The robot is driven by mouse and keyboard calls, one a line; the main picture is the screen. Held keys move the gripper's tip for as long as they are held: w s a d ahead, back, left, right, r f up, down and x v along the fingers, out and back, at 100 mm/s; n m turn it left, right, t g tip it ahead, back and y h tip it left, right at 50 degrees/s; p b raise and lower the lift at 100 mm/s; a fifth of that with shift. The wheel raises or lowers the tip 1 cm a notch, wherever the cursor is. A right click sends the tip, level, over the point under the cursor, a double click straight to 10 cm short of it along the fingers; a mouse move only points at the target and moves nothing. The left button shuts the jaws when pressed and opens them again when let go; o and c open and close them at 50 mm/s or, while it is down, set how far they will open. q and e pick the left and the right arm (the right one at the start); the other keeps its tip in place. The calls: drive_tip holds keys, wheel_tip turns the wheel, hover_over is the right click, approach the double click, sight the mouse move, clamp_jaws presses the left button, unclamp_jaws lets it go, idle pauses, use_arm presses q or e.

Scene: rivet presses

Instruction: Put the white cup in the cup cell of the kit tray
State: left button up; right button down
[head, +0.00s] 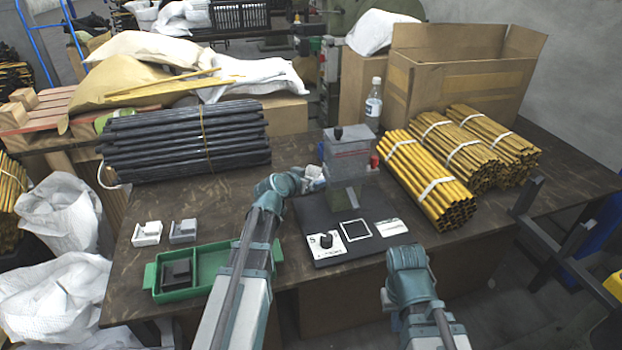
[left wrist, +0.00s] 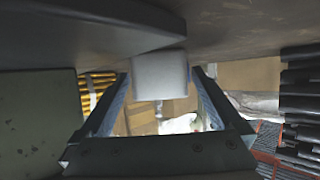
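The white cup (left wrist: 159,74) sits between the two fingertips of my left gripper (left wrist: 161,84) in the left wrist view, with both fingers close against its sides. In the head view my left gripper (head: 314,179) is at the left side of the grey press, and the cup cannot be clearly told apart there. The green kit tray (head: 228,281) lies at the front left of the table. Its left cell holds a dark block (head: 177,273), and its larger right cell looks empty. My right arm is at the lower right, and its gripper does not show.
The grey press (head: 347,154) stands on a black base plate (head: 330,219) with a knob and a white-framed square. Two small pale fixtures (head: 147,233) and (head: 183,231) stand behind the tray. Dark tubes (head: 185,143) and yellow tube bundles (head: 428,180) flank the press.

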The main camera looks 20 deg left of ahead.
use_arm(q)
drive_tip(key=shift+s+r+p, duration=0.15)
drive_tip(key=shift+r+p, duration=0.15)
drive_tip(key=shift+p, duration=0.05)
drive_tip(key=p+v, duration=0.4)
drive_tip(key=v, duration=0.6)
drive_tip(key=shift+s, duration=0.25)
drive_tip(key=shift+s+a+r+p, duration=0.15)
drive_tip(key=shift+s+r+p, duration=0.1)
drive_tip(key=shift+s+p, duration=0.25)
